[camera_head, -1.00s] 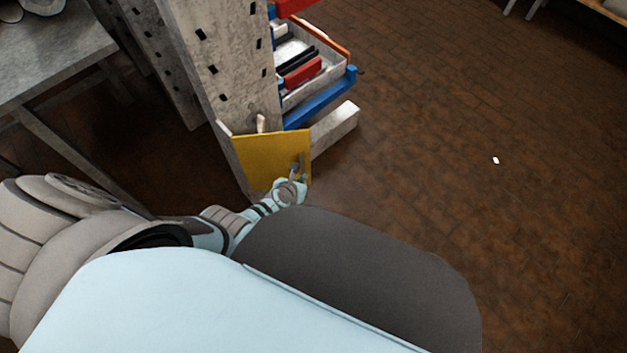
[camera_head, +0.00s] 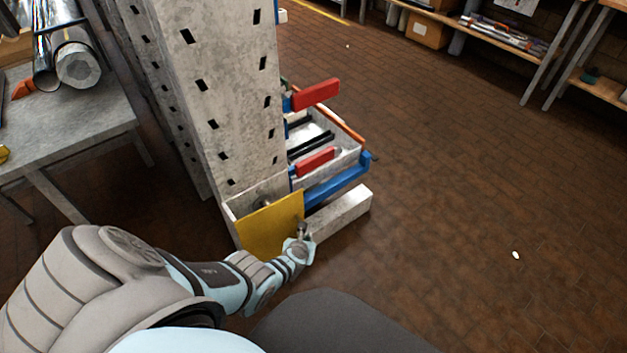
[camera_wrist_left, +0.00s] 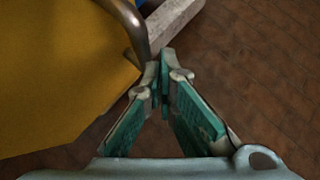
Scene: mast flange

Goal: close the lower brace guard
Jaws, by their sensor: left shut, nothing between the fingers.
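The lower brace guard is a yellow panel (camera_head: 270,228) at the foot of the grey mast (camera_head: 222,110) in the head view. It stands tilted across the front of a grey box-like bracket, with a gap at its upper left. A metal handle (camera_wrist_left: 128,24) curves off the yellow panel (camera_wrist_left: 60,75) in the left wrist view. My left gripper (camera_head: 302,236) is at the panel's right edge, by the handle. In the left wrist view its fingertips (camera_wrist_left: 160,75) are together with nothing between them, just below the handle's end; I cannot tell whether they touch it. My right gripper is not in view.
A blue-edged tray (camera_head: 340,182) with red-handled parts juts from the mast's right side. A grey beam (camera_head: 340,213) lies on the floor beside the guard. A grey table (camera_head: 75,125) stands at the left.

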